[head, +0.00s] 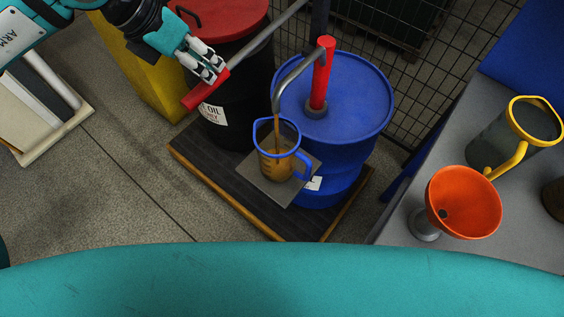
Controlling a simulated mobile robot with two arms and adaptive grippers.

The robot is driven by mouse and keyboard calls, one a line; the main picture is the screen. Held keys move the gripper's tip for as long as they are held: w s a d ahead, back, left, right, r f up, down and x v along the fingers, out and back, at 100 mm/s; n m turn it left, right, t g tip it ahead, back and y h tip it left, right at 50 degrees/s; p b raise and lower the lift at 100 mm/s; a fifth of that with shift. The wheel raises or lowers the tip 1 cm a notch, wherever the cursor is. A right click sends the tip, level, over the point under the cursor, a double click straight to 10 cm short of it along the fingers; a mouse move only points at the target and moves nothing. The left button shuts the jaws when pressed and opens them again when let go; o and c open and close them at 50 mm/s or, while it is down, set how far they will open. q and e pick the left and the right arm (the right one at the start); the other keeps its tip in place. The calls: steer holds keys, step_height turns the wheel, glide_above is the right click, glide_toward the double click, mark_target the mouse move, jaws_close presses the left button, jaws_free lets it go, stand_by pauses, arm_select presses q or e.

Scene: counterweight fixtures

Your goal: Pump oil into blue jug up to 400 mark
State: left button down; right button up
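The blue jug (302,165) is clear with a blue rim and handle, and stands upright on a small grey plate (262,189) in front of the blue drum (356,95). Brown oil fills its lower part; the marks are too small to read. The red pump (321,78) rises from the drum, and its grey spout (284,80) ends over the jug. A thin brown stream runs down from it. My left gripper (217,76) is at the red grip (199,95) of the pump lever, its fingers closed around it. My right gripper is not in view.
A black drum (221,121) with a red lid and oil label stands left of the blue drum on a dark pallet (212,163). A grey bench at right holds an orange funnel (464,198) and a yellow-rimmed jug (509,138). Wire mesh stands behind.

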arm_select(q)
step_height(320, 180, up, 13)
steer(key=p, duration=0.7)
steer(key=shift+r, duration=0.15)
step_height(320, 180, down, 14)
steer(key=b, duration=1.3)
step_height(320, 180, up, 14)
steer(key=p, duration=0.9)
